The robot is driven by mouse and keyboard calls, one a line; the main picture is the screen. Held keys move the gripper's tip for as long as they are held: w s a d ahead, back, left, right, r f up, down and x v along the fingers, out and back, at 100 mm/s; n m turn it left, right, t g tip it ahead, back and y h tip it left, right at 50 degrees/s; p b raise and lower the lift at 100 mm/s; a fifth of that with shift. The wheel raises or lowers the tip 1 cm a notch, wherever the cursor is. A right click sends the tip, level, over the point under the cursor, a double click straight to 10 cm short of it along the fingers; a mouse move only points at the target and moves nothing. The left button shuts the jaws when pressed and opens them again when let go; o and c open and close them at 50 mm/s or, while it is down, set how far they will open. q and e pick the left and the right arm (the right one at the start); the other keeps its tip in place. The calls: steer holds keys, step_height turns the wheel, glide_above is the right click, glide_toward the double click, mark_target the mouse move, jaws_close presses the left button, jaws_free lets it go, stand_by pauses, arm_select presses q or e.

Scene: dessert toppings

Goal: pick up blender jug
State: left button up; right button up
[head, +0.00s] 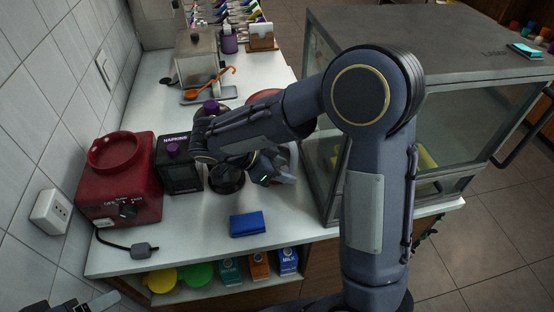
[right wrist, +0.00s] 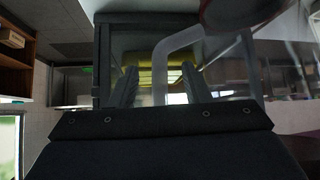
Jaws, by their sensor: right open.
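The blender jug is mostly hidden behind my right arm in the head view; a red rounded edge (head: 264,95) shows above the arm and seems to be part of it. In the right wrist view a pale, see-through bent handle (right wrist: 161,62) stands between my right gripper's fingers, with a dark red part (right wrist: 238,12) above. My right gripper (head: 283,177) is open (right wrist: 160,88), its fingers on either side of the handle with no clear contact. The red blender base (head: 118,185) stands at the left. Part of my left gripper (head: 100,302) shows at the bottom left edge.
A black napkin box (head: 182,178), a dark round item (head: 226,180) and a blue packet (head: 247,224) are near the right gripper. A glass-sided cabinet (head: 455,165) stands close on the right. Cartons and lids fill the shelf below; the front left counter is fairly clear.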

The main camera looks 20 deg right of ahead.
steer(key=shift+x, duration=0.9)
steer(key=shift+c, duration=0.4)
jaws_close()
